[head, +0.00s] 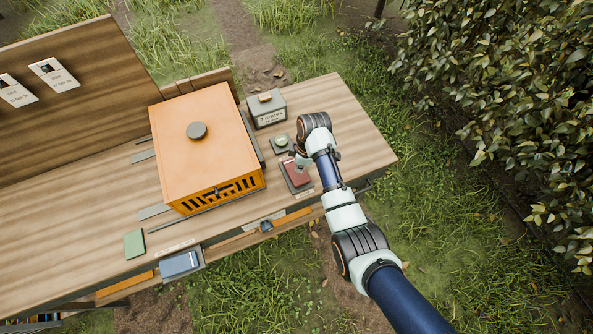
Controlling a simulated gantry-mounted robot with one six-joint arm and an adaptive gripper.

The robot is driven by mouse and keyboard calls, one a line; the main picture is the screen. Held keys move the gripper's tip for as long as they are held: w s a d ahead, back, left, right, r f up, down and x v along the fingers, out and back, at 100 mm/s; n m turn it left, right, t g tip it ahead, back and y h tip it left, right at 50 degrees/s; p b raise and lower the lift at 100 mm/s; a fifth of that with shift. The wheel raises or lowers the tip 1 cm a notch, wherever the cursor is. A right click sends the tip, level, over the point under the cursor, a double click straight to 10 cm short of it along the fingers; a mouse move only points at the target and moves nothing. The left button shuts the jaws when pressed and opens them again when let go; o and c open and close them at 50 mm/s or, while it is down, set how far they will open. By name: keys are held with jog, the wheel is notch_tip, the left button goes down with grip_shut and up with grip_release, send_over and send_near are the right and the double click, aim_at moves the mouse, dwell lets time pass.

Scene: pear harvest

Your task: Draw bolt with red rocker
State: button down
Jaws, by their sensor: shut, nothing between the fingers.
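A red rocker (297,174) sits on a dark base near the right part of the wooden bench. My gripper (300,163) points down right at the rocker's far edge and is shut with nothing in it. From this angle I cannot tell whether the fingertips touch the rocker. The bolt cannot be clearly made out. An orange box (198,140) with a round dark knob on top and a slotted front stands left of the rocker.
A grey labelled box (266,108) and a small pale green button (281,141) are behind the rocker. A blue block (180,264) and a dark fitting (266,226) are at the front edge. A green block (134,243) lies front left. The bench's right end is clear.

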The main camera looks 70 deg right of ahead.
aim_at(299, 175)
jog(key=shift+f+b, duration=1.65)
jog(key=shift+f, duration=0.85)
dwell(0.9)
notch_tip(299, 175, up, 7)
jog(key=p, duration=0.7)
jog(key=shift+r, duration=0.15)
dwell(0.6)
